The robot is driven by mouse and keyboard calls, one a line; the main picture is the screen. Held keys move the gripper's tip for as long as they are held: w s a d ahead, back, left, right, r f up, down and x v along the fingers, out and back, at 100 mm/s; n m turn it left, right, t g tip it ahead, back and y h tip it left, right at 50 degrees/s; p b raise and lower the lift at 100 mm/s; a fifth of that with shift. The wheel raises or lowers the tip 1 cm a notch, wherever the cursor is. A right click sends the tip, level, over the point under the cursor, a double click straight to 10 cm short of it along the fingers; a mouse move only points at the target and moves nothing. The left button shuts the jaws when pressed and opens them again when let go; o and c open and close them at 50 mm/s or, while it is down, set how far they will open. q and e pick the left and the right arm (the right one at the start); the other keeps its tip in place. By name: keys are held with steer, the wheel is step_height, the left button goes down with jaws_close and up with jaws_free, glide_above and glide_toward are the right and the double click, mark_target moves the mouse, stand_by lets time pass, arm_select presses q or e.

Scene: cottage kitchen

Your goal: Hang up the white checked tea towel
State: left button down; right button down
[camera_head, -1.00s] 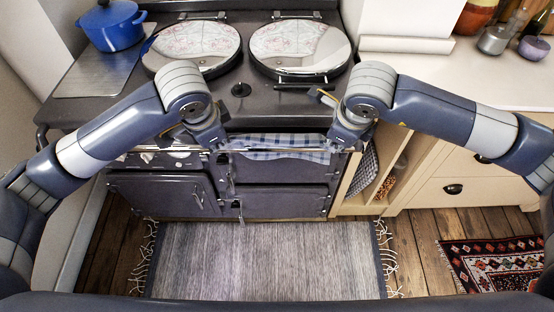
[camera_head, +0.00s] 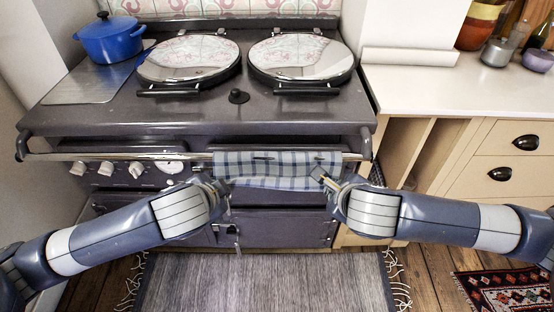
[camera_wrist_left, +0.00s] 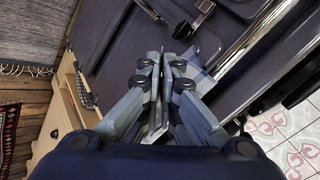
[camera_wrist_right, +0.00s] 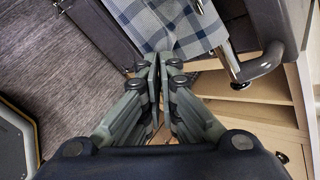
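The white and blue checked tea towel (camera_head: 275,163) hangs over the front rail (camera_head: 130,156) of the dark range cooker. Its front flap comes down a short way and bends out towards me. My left gripper (camera_head: 222,186) is at the flap's lower left corner; in the left wrist view its fingers (camera_wrist_left: 160,68) are closed with pale cloth between them. My right gripper (camera_head: 324,178) is at the lower right corner; in the right wrist view its fingers (camera_wrist_right: 154,68) are closed on the towel's edge (camera_wrist_right: 165,25). The towel's back part is hidden.
The cooker top carries two round lids (camera_head: 188,58) and a blue pot (camera_head: 109,40). Knobs (camera_head: 135,169) sit under the rail on the left. A cream cabinet (camera_head: 480,160) stands close to my right arm. A grey rug (camera_head: 260,285) lies on the floor.

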arm_select(q)
steer(key=shift+s+f+t+b, duration=0.1)
steer(key=shift+f+t+b, duration=0.2)
steer(key=shift+f, duration=0.15)
arm_select(e)
steer(key=shift+s+d+f+t, duration=0.1)
steer(key=shift+f+t, duration=0.2)
steer(key=shift+f, duration=0.2)
arm_select(q)
steer(key=c, duration=1.6)
jaws_free()
arm_select(e)
steer(key=c, duration=1.6)
jaws_free()
